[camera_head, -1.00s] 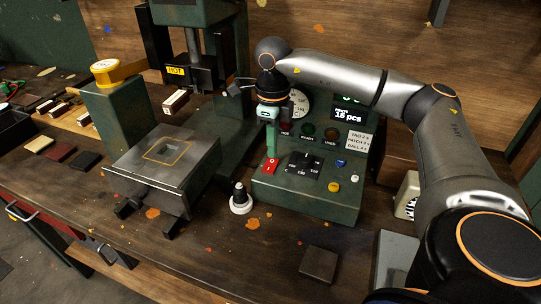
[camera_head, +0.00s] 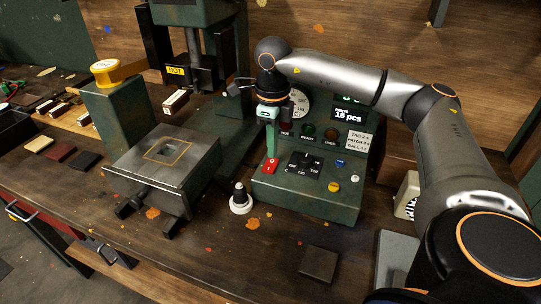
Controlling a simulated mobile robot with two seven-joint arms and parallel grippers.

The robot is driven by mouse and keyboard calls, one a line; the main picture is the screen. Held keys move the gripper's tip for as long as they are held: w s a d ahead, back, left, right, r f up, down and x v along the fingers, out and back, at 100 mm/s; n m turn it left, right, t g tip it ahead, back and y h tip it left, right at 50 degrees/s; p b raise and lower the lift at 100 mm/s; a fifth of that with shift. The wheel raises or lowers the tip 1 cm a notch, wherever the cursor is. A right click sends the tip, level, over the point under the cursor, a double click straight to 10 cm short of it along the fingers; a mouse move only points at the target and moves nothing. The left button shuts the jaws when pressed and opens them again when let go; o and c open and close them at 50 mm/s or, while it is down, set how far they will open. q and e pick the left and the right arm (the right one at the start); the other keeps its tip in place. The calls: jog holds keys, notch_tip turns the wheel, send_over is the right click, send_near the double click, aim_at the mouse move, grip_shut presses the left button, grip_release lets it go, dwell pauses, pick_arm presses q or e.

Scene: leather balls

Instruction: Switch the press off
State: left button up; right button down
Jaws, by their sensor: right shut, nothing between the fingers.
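The green press (camera_head: 222,120) stands at the back, with a yellow HOT label on its head. Its control box (camera_head: 310,199) is to the right, with a dial, lamps, a black knob and small buttons. A red rocker switch (camera_head: 270,165) sits at the left of the box's sloped panel. My right gripper (camera_head: 270,155) points down from above, its fingers shut and empty, with the tips at the red switch. I cannot tell whether they touch it. The fingers hide part of the switch. My left gripper is not in view.
A metal plate block (camera_head: 190,165) stands left of the control box. A small black-and-white knob (camera_head: 240,200) stands in front of the box. A dark square (camera_head: 318,264) lies near the front. A yellow tape roll (camera_head: 106,70) sits on a green post at left.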

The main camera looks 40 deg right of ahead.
aim_at(272, 161)
jog(key=shift+f+b, duration=0.6)
jog(key=shift+f, duration=0.35)
dwell(0.8)
jog(key=shift+r, duration=0.1)
notch_tip(272, 161, up, 7)
jog(key=p, duration=0.6)
dwell(0.7)
